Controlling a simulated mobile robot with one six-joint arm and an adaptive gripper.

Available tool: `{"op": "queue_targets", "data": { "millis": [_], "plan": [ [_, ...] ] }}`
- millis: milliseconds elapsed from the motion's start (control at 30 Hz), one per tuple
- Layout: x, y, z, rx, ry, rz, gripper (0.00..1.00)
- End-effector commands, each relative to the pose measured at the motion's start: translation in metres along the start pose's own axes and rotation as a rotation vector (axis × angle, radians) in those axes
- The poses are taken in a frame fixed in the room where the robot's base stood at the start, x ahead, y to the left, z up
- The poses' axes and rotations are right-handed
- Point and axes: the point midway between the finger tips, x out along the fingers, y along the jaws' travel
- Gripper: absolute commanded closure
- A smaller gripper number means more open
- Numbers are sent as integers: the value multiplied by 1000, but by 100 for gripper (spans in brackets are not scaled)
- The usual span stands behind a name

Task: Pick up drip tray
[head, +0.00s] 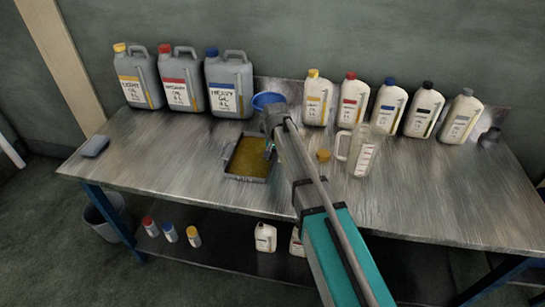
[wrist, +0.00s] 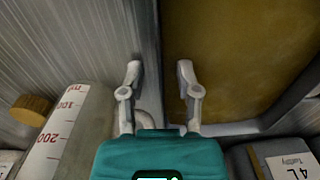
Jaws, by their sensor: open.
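The drip tray (head: 246,179) is a shallow square metal tray with a yellow-brown inside. It lies flat on the metal workbench, left of the middle. My gripper (head: 270,147) is at its right side, and my arm reaches in from the lower right. In the wrist view the open fingers (wrist: 160,75) straddle the line of the tray's side wall (wrist: 164,45). One finger is over the bench outside the tray and the other over the yellow-brown inside. Nothing is held. I cannot tell whether a finger touches the wall.
Grey 4 L oil cans (head: 181,82) stand behind the tray, with a blue bowl-like thing (head: 265,101) near my gripper. A measuring jug (head: 364,152) and a yellow-brown cap (head: 323,155) are to the right. Several white bottles (head: 388,106) line the back. The bench's left front is mostly clear.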

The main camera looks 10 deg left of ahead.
Motion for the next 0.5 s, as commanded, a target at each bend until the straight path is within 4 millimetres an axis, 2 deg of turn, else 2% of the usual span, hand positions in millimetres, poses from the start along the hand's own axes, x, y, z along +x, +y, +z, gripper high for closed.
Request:
{"op": "queue_targets", "data": {
  "millis": [267,500],
  "plan": [
    [-12,0,0,0,0,0,57],
    [-30,0,0,0,0,0,57]
  ]
}}
